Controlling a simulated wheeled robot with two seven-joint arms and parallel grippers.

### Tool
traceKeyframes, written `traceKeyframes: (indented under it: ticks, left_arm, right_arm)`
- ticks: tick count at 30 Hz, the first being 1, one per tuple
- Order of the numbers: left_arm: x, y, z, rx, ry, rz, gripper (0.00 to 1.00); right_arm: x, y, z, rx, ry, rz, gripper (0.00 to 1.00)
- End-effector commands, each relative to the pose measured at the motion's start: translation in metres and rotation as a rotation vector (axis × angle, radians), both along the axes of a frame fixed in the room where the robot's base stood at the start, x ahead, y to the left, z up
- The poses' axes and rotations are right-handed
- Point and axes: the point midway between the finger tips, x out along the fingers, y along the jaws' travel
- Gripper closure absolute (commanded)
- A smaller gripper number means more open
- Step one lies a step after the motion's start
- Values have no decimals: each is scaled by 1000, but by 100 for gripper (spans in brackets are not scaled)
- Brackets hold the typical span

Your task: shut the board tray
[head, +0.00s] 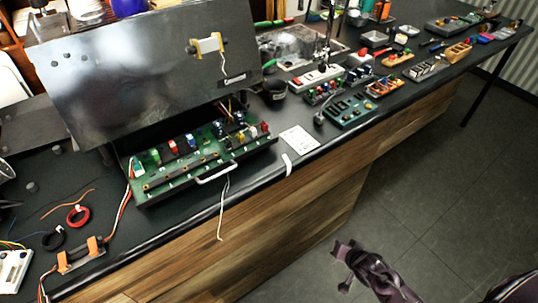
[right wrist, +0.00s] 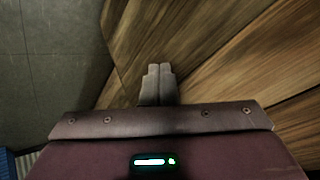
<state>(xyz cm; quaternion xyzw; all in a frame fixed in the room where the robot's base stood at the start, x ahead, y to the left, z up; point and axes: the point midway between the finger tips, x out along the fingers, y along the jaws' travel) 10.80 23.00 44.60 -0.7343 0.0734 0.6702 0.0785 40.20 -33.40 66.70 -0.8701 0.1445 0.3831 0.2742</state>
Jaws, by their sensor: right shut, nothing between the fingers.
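The board tray (head: 172,188) is a dark tray carrying a green circuit board (head: 190,165) with coloured parts. It sticks out at the front of the dark metal brewer housing (head: 140,75), near the bench's front edge. A light bar handle (head: 217,173) is on its front. My right gripper (head: 341,262) is low at the right, over the floor, away from the tray. In the right wrist view its fingers (right wrist: 158,82) are together and empty, with the wooden bench front behind them. My left gripper is not seen.
A white cable (head: 223,210) hangs from the tray front over the bench edge. A white card (head: 298,139) and a dark cup (head: 275,90) are to the tray's right. Wires and red and black coils (head: 76,213) lie to its left. The floor (head: 440,180) is clear.

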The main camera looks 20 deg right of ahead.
Motion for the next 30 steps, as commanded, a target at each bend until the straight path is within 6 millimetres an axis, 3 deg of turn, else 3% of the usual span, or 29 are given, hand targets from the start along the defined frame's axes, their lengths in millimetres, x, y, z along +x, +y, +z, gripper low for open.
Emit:
traceKeyframes:
  ticks: [1, 3, 6, 9, 13, 15, 18, 23, 30]
  left_arm:
    - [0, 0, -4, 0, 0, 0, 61]
    - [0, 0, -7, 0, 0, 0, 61]
    - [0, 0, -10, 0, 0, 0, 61]
    - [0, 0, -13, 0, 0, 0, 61]
    - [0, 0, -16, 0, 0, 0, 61]
    - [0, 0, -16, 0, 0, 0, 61]
    - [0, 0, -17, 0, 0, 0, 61]
    - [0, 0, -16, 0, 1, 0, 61]
    - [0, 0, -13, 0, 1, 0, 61]
  right_arm:
    - [25, 5, 39, 71, -80, -37, 100]
    - [50, 19, 94, 193, -176, -91, 100]
    - [72, 49, 171, 389, -280, -139, 100]
    - [77, 84, 238, 579, -340, -157, 100]
    - [70, 121, 299, 769, -364, -160, 100]
    - [65, 134, 318, 835, -364, -161, 100]
    - [62, 143, 331, 883, -362, -164, 100]
    - [70, 147, 332, 894, -364, -166, 100]
    - [100, 157, 323, 894, -367, -165, 100]
